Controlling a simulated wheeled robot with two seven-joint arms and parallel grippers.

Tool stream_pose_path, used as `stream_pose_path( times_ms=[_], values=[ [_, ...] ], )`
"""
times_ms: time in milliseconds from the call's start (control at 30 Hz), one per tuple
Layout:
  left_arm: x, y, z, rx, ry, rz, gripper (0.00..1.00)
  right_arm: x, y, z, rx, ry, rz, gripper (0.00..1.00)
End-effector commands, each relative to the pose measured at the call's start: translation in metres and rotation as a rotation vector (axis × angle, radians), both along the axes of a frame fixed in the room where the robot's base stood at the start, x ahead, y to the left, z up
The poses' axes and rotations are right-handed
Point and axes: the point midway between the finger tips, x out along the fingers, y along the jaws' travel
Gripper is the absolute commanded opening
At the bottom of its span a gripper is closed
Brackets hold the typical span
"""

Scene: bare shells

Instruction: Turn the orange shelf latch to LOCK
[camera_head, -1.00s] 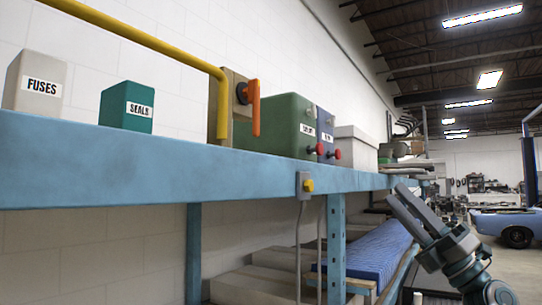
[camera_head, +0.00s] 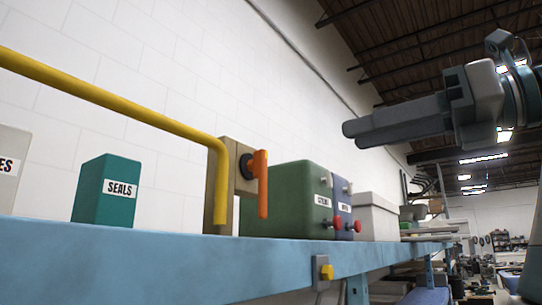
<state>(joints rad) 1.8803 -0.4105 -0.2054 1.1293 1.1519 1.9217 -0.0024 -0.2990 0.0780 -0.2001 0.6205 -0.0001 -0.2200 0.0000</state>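The orange latch handle (camera_head: 263,192) hangs vertically from a dark round pivot on a tan block (camera_head: 235,160), above the blue shelf (camera_head: 190,262). No LOCK marking can be read.
A yellow pipe (camera_head: 120,108) runs along the shelf and bends down just left of the latch. A green SEALS box (camera_head: 105,205), a larger green box (camera_head: 285,205) with red knobs and a pale box (camera_head: 376,215) stand along the shelf. A yellow-button switch (camera_head: 325,272) is on the shelf's front.

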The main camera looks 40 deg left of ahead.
Motion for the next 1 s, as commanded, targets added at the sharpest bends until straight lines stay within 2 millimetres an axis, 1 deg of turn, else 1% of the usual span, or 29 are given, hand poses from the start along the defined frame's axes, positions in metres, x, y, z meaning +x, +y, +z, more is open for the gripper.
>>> stream_pose_path(
  times_ms=[267,467,667,1000],
  values=[
    [0.0,0.001,0.0,0.002,0.001,0.001,0.3,-0.002,-0.002,0.0,-0.003,0.002,0.001,0.61],
    [0.0,0.011,0.001,0.001,0.0,0.0,0.3,-0.002,-0.002,0.003,-0.003,0.002,0.001,0.61],
    [-0.003,0.034,0.001,0.0,0.001,0.002,0.3,-0.002,-0.003,0.009,-0.003,0.002,0.001,0.61],
    [-0.01,0.094,0.003,0.001,0.001,0.006,0.3,-0.002,-0.003,0.029,-0.003,0.002,0.001,0.61]
  ],
)
